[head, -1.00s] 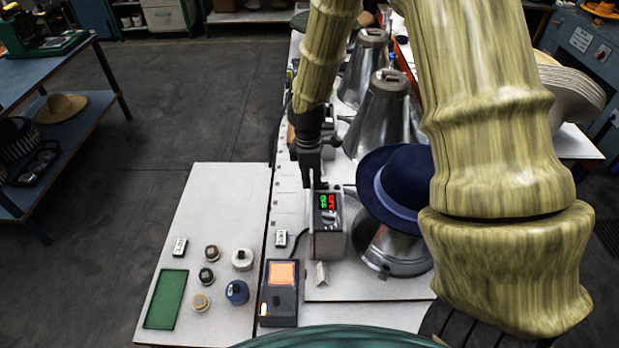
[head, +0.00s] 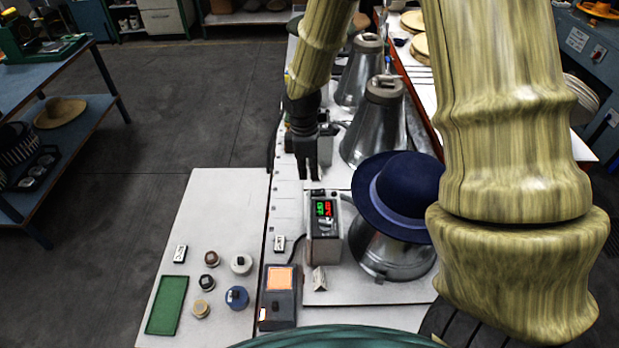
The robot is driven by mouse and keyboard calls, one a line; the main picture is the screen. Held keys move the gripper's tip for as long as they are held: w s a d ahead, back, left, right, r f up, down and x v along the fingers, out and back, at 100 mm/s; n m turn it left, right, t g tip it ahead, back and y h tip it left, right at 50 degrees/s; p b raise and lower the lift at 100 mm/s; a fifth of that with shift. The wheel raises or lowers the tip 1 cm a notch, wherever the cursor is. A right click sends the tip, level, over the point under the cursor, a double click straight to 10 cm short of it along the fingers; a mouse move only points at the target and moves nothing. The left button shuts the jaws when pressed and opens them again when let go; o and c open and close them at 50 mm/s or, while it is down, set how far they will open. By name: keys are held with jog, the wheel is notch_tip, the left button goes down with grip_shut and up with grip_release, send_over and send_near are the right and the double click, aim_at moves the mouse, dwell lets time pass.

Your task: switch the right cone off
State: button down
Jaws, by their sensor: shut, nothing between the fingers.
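Several metal cones stand in a row on the bench. The nearest, at the right end of the row, is a cone (head: 388,256) wearing a dark blue hat (head: 405,190). A grey control box (head: 325,240) stands just left of it. Its face has a green readout that looks like OFF, a red readout beside it, and a small knob below; the red digits are too small to read surely. My gripper (head: 308,177) is shut and empty, pointing down just behind the box's top, apparently apart from it.
Two bare cones (head: 373,128) (head: 357,82) stand farther back. Another control box (head: 297,140) is partly hidden behind my gripper. In front lie a device with an orange screen (head: 281,279), a green tray (head: 167,305) and several small jars (head: 237,298). The floor at left is open.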

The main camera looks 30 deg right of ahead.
notch_tip(320, 180, up, 8)
jog(key=b, duration=0.2)
jog(key=shift+a+f, duration=0.25)
jog(key=shift+w, duration=0.1)
